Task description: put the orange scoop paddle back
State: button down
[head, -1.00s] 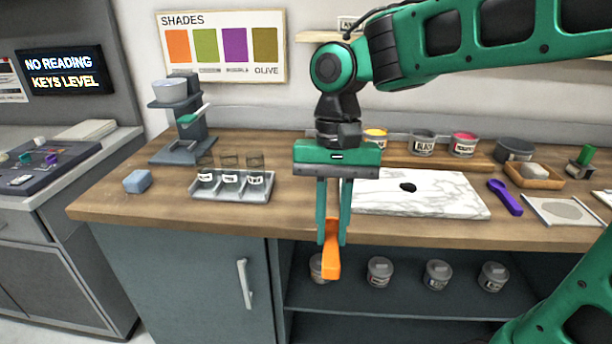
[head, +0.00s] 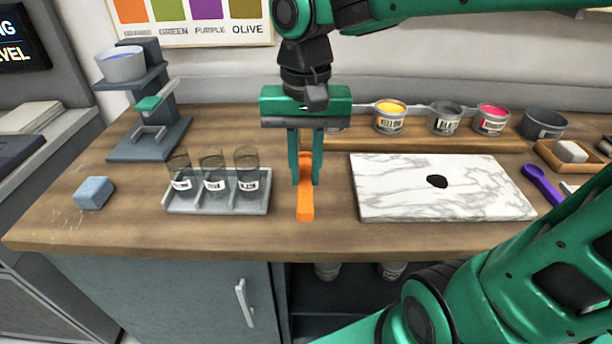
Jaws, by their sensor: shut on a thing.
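The orange scoop paddle (head: 305,203) is between the fingers of my gripper (head: 305,180) in the head view. My gripper points down and is shut on it, over the wooden counter between the jar tray and the marble slab. The paddle's lower end points toward the counter's front edge. I cannot tell whether the paddle touches the counter. The fingers hide part of it.
A grey tray (head: 220,205) with three labelled glasses stands to the left, and a marble slab (head: 400,206) with a black blob to the right. Ink tubs (head: 390,117) line the back. A purple scoop (head: 540,182) lies at right. A blue block (head: 94,192) sits far left.

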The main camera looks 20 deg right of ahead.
jog(key=w+d+f, duration=0.2)
jog(key=w, duration=0.1)
jog(key=w+d+f, duration=0.2)
jog(key=w, duration=0.1)
jog(key=w+d+f, duration=0.1)
jog(key=w+f, duration=0.2)
jog(key=w, duration=0.1)
jog(key=shift+d, duration=0.4)
jog(key=shift+s+f, duration=0.15)
jog(key=shift+f, duration=1.75)
jog(key=c, duration=1.6)
grip_release()
jog(key=shift+r, duration=0.1)
notch_tip(320, 180, up, 12)
jog(key=shift+f, duration=0.1)
jog(key=s+d+f, duration=0.3)
jog(key=s+d, duration=0.3)
jog(key=s, duration=0.1)
jog(key=s+d+f+m, duration=0.1)
jog(key=s+d+f, duration=0.2)
jog(key=s+d, duration=0.2)
jog(key=s+d+f+m, duration=0.1)
jog(key=s+d+f, duration=0.2)
jog(key=s+d, duration=0.3)
jog(key=shift+s+d, duration=0.15)
jog(key=shift+s, duration=0.7)
jog(key=shift+s+d, duration=0.15)
jog(key=shift+s, duration=0.7)
